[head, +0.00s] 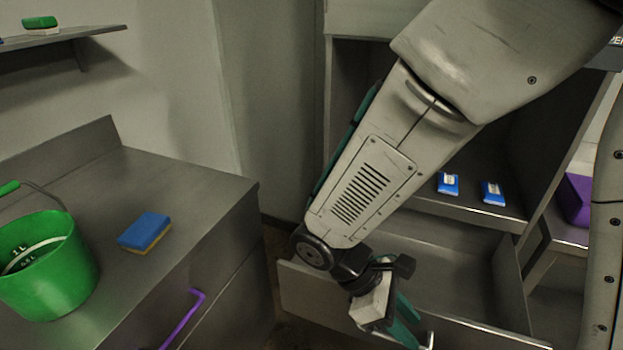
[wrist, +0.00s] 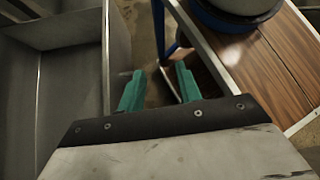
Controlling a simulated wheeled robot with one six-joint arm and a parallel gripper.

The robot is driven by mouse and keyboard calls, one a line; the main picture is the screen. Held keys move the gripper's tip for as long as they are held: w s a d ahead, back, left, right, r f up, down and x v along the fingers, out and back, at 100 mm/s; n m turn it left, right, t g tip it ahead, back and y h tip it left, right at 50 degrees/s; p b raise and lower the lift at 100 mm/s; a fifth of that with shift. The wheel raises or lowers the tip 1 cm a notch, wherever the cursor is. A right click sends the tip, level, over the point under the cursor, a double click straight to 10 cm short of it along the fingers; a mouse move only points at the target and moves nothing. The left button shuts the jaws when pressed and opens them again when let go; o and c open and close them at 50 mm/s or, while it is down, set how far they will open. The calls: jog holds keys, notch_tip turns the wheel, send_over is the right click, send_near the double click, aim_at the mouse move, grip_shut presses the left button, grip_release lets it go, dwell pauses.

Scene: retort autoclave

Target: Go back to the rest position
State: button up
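My gripper (head: 405,325) hangs low at the front of the open drawer (head: 470,270) in the head view. Its two teal fingers also show in the wrist view (wrist: 159,88). They stand apart with nothing between them. The drawer's wall shows on the left of the wrist view (wrist: 118,50), close beside the left finger. A small pale handle end (head: 430,340) is next to the fingers in the head view. I cannot tell whether a finger touches it. My forearm hides part of the cabinet and drawer.
A steel counter (head: 185,190) on the left holds a green bucket (head: 50,285) and a blue-yellow sponge (head: 146,231). A purple handle (head: 185,318) juts from its front. Two blue packets (head: 448,184) lie on the cabinet shelf. A wood-topped table (wrist: 270,70) stands right in the wrist view.

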jog(key=s+d+r+m+t+y, duration=0.2)
jog(key=d+r+m+y, duration=0.2)
jog(key=r+m, duration=0.3)
jog(key=s+d+r+m+t+y, duration=0.1)
jog(key=d+r+m+t+y, duration=0.2)
jog(key=d+r+m, duration=0.4)
notch_tip(320, 180, up, 4)
jog(key=shift+s+m+t+y, duration=0.3)
jog(key=shift+s+y, duration=0.1)
jog(key=shift+y, duration=0.4)
jog(key=shift+d, duration=0.1)
dwell(1.2)
